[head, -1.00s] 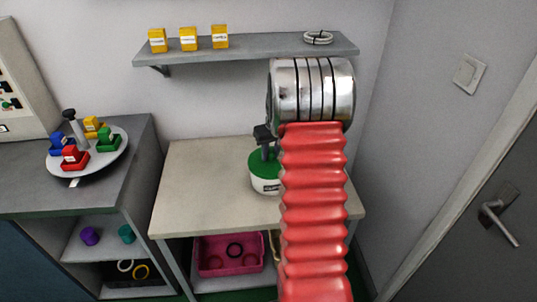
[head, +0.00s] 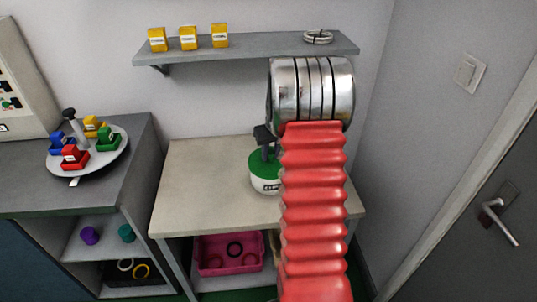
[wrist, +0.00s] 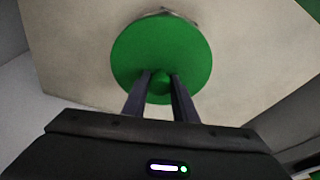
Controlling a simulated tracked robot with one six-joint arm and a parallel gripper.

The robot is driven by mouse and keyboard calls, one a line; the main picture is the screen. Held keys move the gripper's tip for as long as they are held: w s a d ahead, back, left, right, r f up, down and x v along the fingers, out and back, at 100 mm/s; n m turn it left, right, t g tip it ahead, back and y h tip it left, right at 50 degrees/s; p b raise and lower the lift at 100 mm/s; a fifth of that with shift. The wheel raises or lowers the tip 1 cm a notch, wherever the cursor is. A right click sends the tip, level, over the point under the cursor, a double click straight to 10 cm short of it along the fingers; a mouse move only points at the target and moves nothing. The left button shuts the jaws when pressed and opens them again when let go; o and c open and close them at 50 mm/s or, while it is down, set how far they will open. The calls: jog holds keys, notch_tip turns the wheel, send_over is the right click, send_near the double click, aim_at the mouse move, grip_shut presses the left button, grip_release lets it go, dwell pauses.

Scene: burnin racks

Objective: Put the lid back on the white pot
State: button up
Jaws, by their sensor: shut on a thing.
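The white pot (head: 264,185) stands on the light table, partly hidden behind my red arm in the head view. The green lid (head: 262,166) sits over the pot's top, and no clear gap shows between them. In the wrist view the lid (wrist: 160,45) is a green disc that covers nearly all of the pot. My gripper (wrist: 161,78) is shut on the lid's green knob, with a dark finger on each side. In the head view my gripper (head: 268,150) comes down on the lid from above.
The table (head: 205,185) is bare left of the pot. Above it, a wall shelf (head: 250,50) carries yellow boxes and a coiled cable. A pink bin (head: 215,262) is on the lower shelf. A turntable (head: 118,158) with coloured trays stands on the left cabinet.

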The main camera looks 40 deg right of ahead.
jog(key=o, duration=1.1)
jog(key=shift+o, duration=0.4)
jog(key=o, duration=0.4)
jog(key=shift+r, duration=0.1)
jog(key=shift+r, duration=3.4)
jog(key=shift+s, duration=0.1)
grip_shut()
